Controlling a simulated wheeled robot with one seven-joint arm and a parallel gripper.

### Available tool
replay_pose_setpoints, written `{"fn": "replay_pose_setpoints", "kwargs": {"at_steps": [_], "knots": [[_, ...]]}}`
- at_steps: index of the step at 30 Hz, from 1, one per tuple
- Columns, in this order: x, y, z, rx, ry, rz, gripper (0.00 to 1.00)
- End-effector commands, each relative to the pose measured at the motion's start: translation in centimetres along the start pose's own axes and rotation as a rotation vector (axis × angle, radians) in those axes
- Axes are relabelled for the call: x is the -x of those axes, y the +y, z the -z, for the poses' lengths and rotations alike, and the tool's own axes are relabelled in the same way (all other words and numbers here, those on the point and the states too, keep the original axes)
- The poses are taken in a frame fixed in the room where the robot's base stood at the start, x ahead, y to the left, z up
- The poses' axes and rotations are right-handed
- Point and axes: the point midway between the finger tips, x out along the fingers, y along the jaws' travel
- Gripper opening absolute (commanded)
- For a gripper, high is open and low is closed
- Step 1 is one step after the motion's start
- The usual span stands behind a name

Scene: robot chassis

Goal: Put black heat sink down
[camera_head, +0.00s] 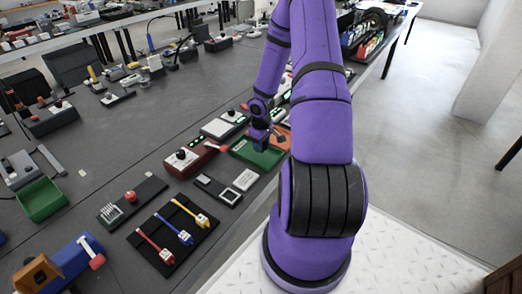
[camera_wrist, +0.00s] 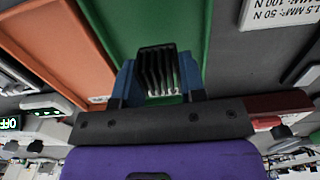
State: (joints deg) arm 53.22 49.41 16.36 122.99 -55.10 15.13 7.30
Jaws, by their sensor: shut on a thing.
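The black heat sink (camera_wrist: 157,66) shows in the wrist view as a finned block between the two blue fingers of my gripper (camera_wrist: 157,84). My gripper is shut on it. The green tray (camera_wrist: 112,20) lies behind the heat sink in that view; I cannot tell whether the two touch. In the head view my gripper (camera_head: 260,142) is over the green tray (camera_head: 267,160), at the right edge of the table. The heat sink cannot be made out there.
An orange tray (camera_head: 284,136) adjoins the green one. A red-brown device (camera_head: 188,159) with a lever stands to the left, and a dark board with square parts (camera_head: 226,190) lies in front. Colored tools lie on a black mat (camera_head: 153,262). Bare grey table (camera_head: 120,150) spreads farther left.

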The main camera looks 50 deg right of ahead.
Motion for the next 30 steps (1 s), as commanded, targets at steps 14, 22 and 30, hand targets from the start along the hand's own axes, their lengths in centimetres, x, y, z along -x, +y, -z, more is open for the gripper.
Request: {"fn": "replay_pose_setpoints", "kwargs": {"at_steps": [14,22,30], "knots": [[-3.6,0.4,0.4,0.002,0.0,0.0,0.14],[-3.6,0.4,0.4,0.001,0.0,0.0,0.14],[-3.8,0.4,0.3,0.0,0.0,0.0,0.63]]}}
